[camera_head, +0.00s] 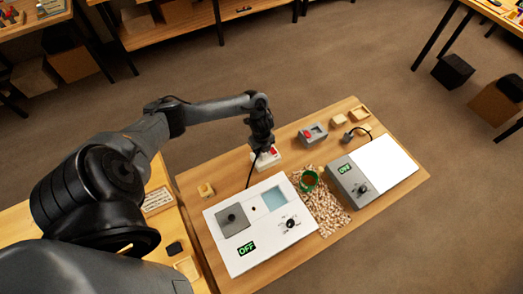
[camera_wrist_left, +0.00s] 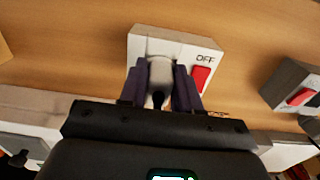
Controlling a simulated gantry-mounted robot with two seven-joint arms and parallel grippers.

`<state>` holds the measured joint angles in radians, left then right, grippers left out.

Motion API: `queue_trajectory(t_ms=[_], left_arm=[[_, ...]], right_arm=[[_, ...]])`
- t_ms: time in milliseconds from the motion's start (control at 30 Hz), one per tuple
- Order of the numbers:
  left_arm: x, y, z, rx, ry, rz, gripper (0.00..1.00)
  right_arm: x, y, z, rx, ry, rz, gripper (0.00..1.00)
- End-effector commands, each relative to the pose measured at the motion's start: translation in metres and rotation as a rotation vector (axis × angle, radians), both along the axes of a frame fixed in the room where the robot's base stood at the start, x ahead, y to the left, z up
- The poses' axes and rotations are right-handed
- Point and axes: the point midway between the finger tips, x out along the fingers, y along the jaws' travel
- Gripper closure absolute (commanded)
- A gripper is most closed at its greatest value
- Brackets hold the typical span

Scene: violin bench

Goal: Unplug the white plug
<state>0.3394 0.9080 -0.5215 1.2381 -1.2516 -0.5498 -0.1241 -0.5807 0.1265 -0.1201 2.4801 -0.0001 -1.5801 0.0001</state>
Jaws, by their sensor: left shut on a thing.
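The white plug (camera_wrist_left: 161,72) sits between the two dark fingers of my left gripper (camera_wrist_left: 159,85), which is shut on it. The plug is at the face of a white socket box (camera_wrist_left: 190,45) with a red switch (camera_wrist_left: 201,77) and the label OFF. Whether its pins are in the socket is hidden. In the head view my left gripper (camera_head: 262,146) points down onto the socket box (camera_head: 267,162) at the back of the bench. A dark cable (camera_head: 249,176) runs from there to a white panel box. My right gripper is not in view.
The white panel box (camera_head: 233,247) and a grey-and-white unit (camera_head: 387,165) both read OFF. A green cup (camera_head: 309,179) stands by a heap of wood chips (camera_head: 325,208). A grey socket box (camera_head: 313,133) with a red switch stands right of the white one.

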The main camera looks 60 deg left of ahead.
Motion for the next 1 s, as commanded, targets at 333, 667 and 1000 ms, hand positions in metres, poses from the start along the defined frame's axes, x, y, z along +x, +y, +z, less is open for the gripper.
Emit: queue_trajectory(t_ms=[333, 667, 1000], left_arm=[[-0.0007, -0.0004, -0.0014, 0.0, 0.001, 0.0, 1.0], [-0.0008, -0.0004, -0.0008, 0.0, 0.002, 0.0, 1.0], [-0.0004, -0.0004, 0.0036, 0.0, 0.001, -0.001, 1.0]], right_arm=[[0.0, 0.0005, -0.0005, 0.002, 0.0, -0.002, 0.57], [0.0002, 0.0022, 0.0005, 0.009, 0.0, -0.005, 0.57], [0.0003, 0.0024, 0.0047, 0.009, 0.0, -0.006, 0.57]])
